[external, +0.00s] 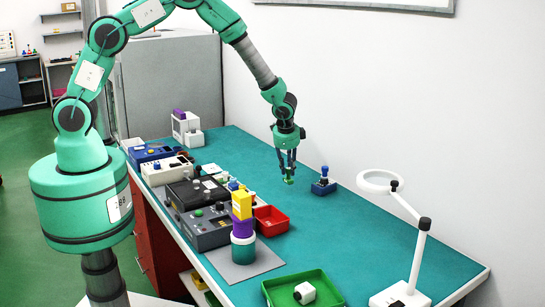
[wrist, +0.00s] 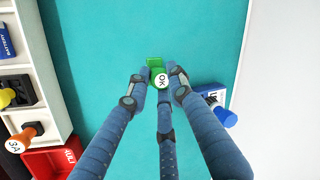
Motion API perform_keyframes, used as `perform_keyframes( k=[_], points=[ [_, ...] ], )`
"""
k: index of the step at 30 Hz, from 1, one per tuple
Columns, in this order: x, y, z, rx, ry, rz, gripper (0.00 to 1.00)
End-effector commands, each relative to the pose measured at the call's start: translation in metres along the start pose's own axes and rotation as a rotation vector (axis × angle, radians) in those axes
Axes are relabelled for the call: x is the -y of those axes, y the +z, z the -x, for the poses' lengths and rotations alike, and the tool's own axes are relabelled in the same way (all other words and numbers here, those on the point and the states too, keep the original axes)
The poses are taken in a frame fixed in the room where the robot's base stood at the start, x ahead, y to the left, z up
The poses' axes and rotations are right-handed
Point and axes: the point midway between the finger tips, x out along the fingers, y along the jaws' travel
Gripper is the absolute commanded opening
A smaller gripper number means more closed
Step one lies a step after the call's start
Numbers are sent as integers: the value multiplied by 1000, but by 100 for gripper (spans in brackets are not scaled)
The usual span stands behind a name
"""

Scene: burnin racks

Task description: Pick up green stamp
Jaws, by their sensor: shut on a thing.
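The green stamp (wrist: 154,62) has a round white top marked OK and a green base. My gripper (wrist: 159,80) is shut on it, with its blue fingers around the top in the wrist view. In the external view the stamp (external: 289,180) shows as a small green piece at the tips of my gripper (external: 288,170), over the teal bench top. I cannot tell whether its base touches the bench. The fingers hide part of its sides.
A blue stamp on a blue stand (external: 323,186) is close on the right, near the wall. A red bin (external: 270,221), grey and black devices (external: 208,228) and a yellow-purple stack (external: 242,215) are on the left. A green tray (external: 325,298) and white ring lamp (external: 420,255) stand in front.

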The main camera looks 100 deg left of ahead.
Motion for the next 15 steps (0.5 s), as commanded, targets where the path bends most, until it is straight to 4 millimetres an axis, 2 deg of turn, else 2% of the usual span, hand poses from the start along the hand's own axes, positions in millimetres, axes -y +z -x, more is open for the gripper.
perform_keyframes(
  k=[6, 15],
  points=[
    [12, -1, 35, -3, -2, 1, 0],
    [19, 0, 60, -1, -1, -1, 0]
  ],
)
